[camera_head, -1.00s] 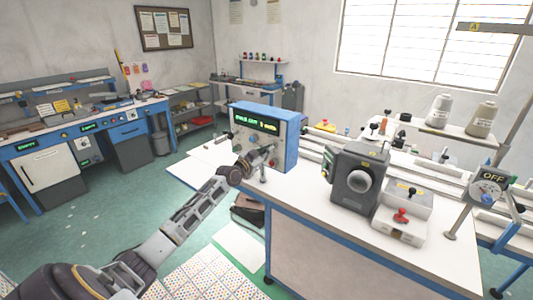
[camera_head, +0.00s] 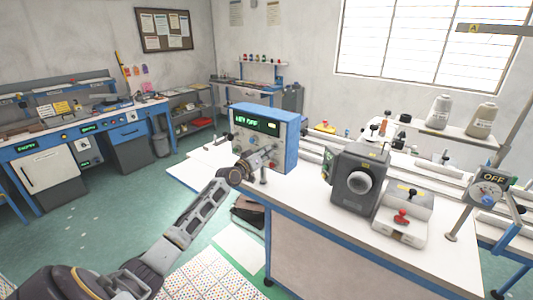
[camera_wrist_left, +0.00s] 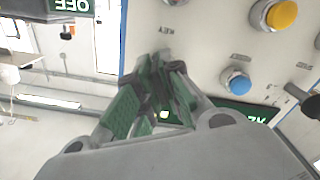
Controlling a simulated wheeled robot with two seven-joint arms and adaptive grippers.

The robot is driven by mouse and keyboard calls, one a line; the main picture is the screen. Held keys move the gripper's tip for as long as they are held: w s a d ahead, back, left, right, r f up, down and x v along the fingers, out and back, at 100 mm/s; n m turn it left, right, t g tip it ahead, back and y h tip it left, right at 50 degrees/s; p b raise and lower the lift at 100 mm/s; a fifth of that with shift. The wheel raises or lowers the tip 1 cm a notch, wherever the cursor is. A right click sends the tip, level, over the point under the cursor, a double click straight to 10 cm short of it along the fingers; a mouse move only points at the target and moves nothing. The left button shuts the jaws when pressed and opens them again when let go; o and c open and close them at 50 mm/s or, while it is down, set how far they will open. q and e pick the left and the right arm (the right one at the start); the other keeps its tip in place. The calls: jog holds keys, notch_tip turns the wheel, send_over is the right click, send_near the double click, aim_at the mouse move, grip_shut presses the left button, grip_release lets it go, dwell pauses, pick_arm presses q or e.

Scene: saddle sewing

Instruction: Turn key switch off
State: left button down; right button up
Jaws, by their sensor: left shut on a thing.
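The blue control box (camera_head: 283,141) stands on the white table, with a grey front panel of knobs and buttons. Its green display (camera_head: 256,124) shows short text that seems to read "KEY OFF". My left gripper (camera_head: 266,157) is at the lower front of this panel. In the left wrist view, the fingers of my left gripper (camera_wrist_left: 166,68) are closed together at the panel, below a small label that looks like "KEY". The key switch is hidden between the fingertips. A blue button (camera_wrist_left: 237,81) and a yellow button (camera_wrist_left: 282,14) are beside them, apart from the gripper. My right gripper is not in view.
A dark grey machine (camera_head: 358,181) and a light box with a red knob (camera_head: 402,216) stand right of the control box. A round dial with an "OFF" sign (camera_head: 493,178) is at the far right. The floor on the left is mostly open.

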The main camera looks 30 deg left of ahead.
pick_arm(q)
jog(key=shift+f+n, duration=0.1)
jog(key=shift+n, duration=1.6)
jog(key=c, duration=1.6)
grip_release()
jog(key=s+a, duration=0.1)
jog(key=s, duration=1.1)
